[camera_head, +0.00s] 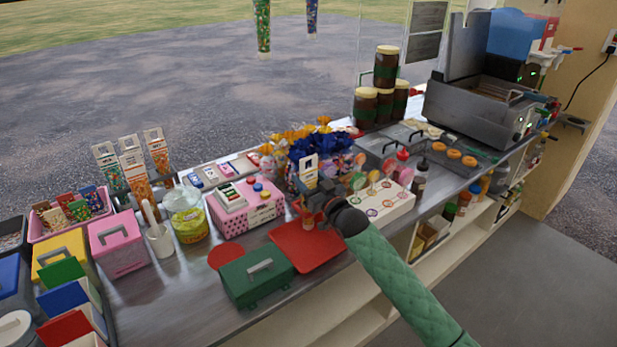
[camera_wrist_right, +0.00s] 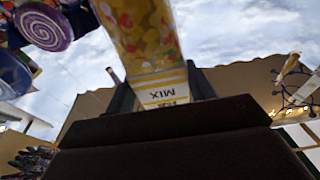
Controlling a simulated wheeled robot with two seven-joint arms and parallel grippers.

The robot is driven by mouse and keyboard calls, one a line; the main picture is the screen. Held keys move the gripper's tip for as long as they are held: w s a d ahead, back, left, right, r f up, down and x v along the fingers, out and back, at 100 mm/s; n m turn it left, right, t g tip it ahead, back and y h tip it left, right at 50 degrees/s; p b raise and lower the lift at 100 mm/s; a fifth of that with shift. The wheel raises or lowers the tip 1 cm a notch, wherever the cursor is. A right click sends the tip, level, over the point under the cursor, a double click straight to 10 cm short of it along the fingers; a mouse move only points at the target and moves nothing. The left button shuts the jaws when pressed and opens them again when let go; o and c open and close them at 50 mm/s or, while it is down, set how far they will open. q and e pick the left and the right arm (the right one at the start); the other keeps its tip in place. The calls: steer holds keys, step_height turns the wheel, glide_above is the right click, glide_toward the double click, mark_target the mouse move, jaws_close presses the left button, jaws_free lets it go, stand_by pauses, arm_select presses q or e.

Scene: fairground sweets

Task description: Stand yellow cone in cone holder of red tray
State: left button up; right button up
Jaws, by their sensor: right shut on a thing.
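My right gripper (camera_head: 322,198) is at the end of the green-sleeved arm, above the back of the flat red tray (camera_head: 308,250). It is shut on the yellow cone, a clear bag of yellow and coloured sweets. In the right wrist view the cone (camera_wrist_right: 145,35) stands between the fingers (camera_wrist_right: 155,95), with an upside-down MIX label near the palm. In the head view the gripper largely hides the cone. The tray's cone holder cannot be made out behind the gripper. My left gripper is not in view.
A green box (camera_head: 258,284) stands against the tray's left side. A pink box (camera_head: 245,208) and blue flower-like bunches (camera_head: 322,145) crowd behind. A white lollipop stand (camera_head: 388,205) is close on the right. Bare metal counter shows at front left.

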steer(key=o, duration=1.5)
steer(key=shift+c, duration=0.2)
steer(key=shift+s+d+r+p, duration=0.25)
steer(key=shift+s+d+p, duration=0.1)
steer(key=shift+s+p, duration=0.1)
steer(key=s+d, duration=0.1)
steer(key=s+d+r+p, duration=0.1)
steer(key=s+d+p, duration=0.1)
steer(key=s, duration=0.1)
steer(key=shift+r, duration=0.25)
steer(key=shift+a, duration=0.1)
